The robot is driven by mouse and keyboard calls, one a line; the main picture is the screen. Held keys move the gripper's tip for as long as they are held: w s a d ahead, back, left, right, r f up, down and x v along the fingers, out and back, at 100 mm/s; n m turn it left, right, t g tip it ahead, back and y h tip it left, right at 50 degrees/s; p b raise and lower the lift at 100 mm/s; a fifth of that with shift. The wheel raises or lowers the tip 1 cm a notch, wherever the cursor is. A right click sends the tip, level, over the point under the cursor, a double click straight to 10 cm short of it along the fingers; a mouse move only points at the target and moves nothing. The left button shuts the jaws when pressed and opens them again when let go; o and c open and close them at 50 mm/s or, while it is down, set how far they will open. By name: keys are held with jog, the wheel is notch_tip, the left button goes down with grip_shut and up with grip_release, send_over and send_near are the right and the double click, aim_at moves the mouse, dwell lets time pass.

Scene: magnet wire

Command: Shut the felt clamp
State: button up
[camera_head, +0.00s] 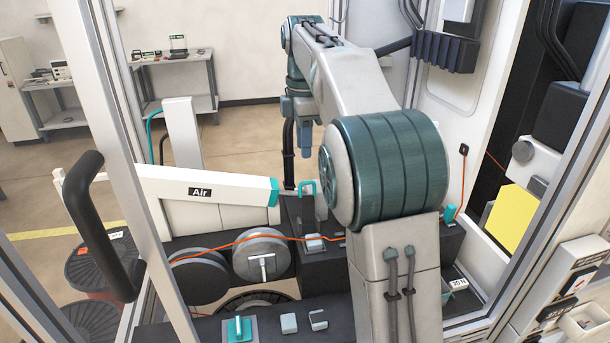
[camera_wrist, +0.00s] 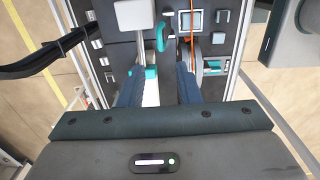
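What I take for the felt clamp is a teal loop handle (camera_head: 307,188) standing upright on a dark block, with a pale square pad (camera_head: 315,243) in front of it. The orange wire (camera_head: 225,245) runs past this pad. In the wrist view the teal loop (camera_wrist: 160,37) lies beyond my fingertips, beside a pale square frame (camera_wrist: 191,22). My gripper (camera_wrist: 158,72) is open, its two dark blue fingers apart with nothing held. In the head view my gripper (camera_head: 306,148) hangs above the handle, apart from it. Whether felt touches the wire cannot be told.
A white arm marked "Air" (camera_head: 225,186) with a teal tip reaches in from the left, close to the clamp. A round grey pulley (camera_head: 262,255) stands before it. An open door frame with a black handle (camera_head: 95,225) is at left. My own arm hides part of the right side.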

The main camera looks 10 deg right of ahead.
send_over(308, 203)
jog(key=w, duration=0.1)
jog(key=f, duration=0.8)
jog(key=shift+w+a+f, duration=0.1)
jog(key=shift+a+f, duration=0.05)
jog(key=shift+a, duration=0.2)
grip_shut()
